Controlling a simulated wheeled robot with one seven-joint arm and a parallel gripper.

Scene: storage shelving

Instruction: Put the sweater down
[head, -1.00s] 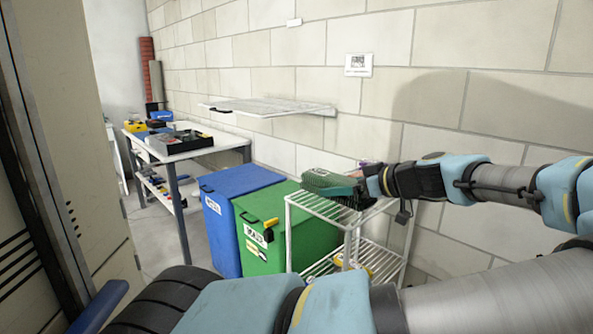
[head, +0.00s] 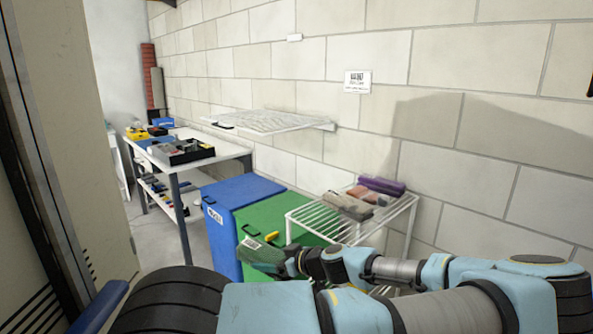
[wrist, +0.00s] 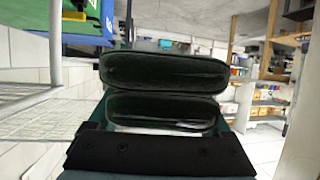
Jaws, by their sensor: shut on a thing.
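The dark green folded sweater (head: 262,256) is held out at the end of my arm, in front of the green bin and left of the white wire rack. In the wrist view the sweater (wrist: 165,72) shows as two thick, dark folds and fills the middle. My gripper (head: 287,263) is shut on the sweater. In the wrist view a black bar of my gripper (wrist: 160,153) crosses below the folds; the fingertips are mostly hidden.
The white wire rack (head: 305,219) carries folded purple, beige and reddish items on top. A blue bin (head: 240,190) and a green bin (head: 290,212) stand left of it. A wire wall shelf (head: 270,122) looks empty. A worktable (head: 215,160) holds trays at the back left.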

